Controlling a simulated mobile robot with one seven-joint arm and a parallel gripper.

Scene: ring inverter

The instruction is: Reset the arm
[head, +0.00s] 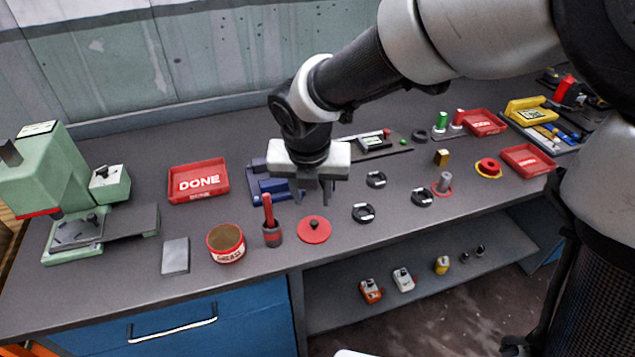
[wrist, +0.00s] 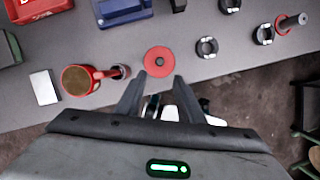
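My gripper (head: 313,190) hangs above the middle of the grey workbench (head: 130,275), pointing down. In the wrist view my gripper (wrist: 158,80) has its two fingers apart with nothing between them. A red disc with a dark knob (head: 313,230) lies on the bench below and in front of the gripper. It also shows just beyond the fingertips in the wrist view (wrist: 159,61). My arm reaches in from the upper right, bent at the wrist. The gripper touches nothing that I can see.
A grease tin (head: 226,243) and a brush in a holder (head: 272,232) stand near the front edge. Several black rings (head: 376,180) lie to the right. Red trays (head: 198,182) stand on both sides. A green press (head: 62,190) is at left. A lower shelf (head: 335,292) holds small items.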

